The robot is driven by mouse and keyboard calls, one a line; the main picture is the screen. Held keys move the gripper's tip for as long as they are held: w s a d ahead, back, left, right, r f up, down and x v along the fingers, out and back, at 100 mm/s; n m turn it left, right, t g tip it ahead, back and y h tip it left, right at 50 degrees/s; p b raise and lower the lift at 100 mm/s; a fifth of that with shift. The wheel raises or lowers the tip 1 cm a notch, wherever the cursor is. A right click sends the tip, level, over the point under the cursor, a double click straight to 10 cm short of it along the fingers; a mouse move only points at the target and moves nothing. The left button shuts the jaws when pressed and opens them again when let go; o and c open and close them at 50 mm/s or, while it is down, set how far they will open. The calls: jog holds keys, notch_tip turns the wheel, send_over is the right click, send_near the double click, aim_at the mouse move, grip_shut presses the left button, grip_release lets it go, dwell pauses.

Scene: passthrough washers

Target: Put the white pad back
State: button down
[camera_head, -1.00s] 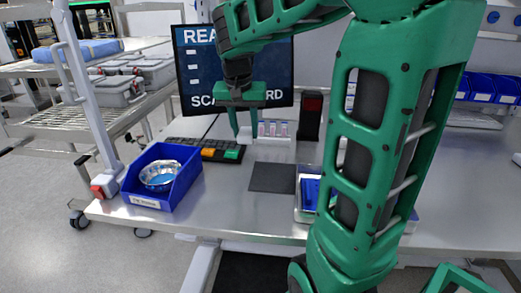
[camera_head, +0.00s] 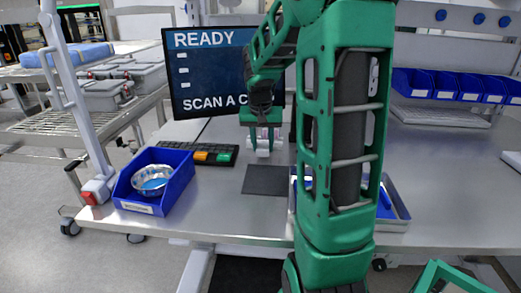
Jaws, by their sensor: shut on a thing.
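My gripper (camera_head: 263,146) is in the middle of the bench, in front of the screen, pointing down. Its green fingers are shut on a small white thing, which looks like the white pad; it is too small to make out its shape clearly. White parts show around and between the fingertips. Some of this white may belong to the small white rack with vials behind, which my gripper now mostly covers. A flat dark grey mat (camera_head: 266,180) lies on the bench just in front of my gripper, and its top is bare.
A metal tray (camera_head: 394,220) is partly hidden by my arm. Blue bins (camera_head: 455,84) line the back right.

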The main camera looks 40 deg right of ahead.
jog(key=shift+f, duration=0.85)
jog(key=c, duration=1.2)
grip_release()
jog(key=v, duration=1.2)
